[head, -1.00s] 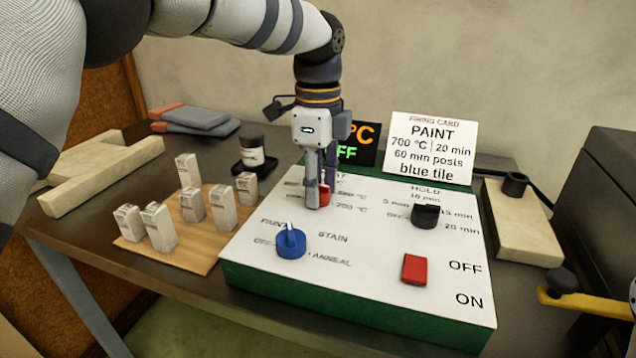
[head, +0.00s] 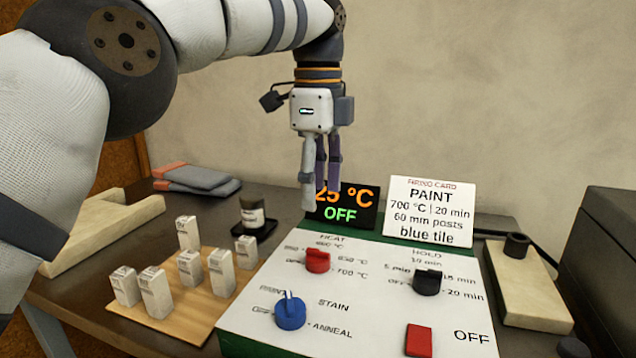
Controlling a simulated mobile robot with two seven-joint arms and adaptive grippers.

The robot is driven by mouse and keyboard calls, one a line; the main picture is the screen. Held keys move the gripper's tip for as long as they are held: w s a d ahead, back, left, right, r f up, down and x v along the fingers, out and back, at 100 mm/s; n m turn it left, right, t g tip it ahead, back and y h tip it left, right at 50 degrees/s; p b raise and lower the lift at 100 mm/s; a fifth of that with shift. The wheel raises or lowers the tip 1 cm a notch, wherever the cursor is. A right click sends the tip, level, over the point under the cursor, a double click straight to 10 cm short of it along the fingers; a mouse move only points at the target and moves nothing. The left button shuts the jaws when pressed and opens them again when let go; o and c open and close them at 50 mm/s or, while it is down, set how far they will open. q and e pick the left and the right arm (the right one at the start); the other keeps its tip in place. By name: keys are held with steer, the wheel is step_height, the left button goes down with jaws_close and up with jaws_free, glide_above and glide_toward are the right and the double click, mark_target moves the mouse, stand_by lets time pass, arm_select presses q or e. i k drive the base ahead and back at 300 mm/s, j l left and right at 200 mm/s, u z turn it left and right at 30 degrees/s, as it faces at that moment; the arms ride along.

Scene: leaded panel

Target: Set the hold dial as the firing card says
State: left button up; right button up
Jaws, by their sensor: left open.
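The black hold dial (head: 427,282) sits on the right of the white control panel (head: 375,312), ringed by marks from off through 5, 10, 15 and 20 min. I cannot tell which mark it points to. The firing card (head: 431,211) stands behind the panel and reads PAINT, 700 °C, 20 min, 60 mm posts, blue tile. My left gripper (head: 320,195) is open and empty, fingers down, raised above the back left of the panel, in front of the display and apart from the hold dial. My right gripper is not in view.
The red heat dial (head: 318,261) and blue dial (head: 291,311) are on the panel's left; a red switch (head: 419,341) is at front right. The display (head: 350,207) reads 25 °C, OFF. White posts stand on a wooden board (head: 205,306) at left.

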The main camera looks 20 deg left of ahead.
mark_target(427, 281)
steer(key=k, duration=1)
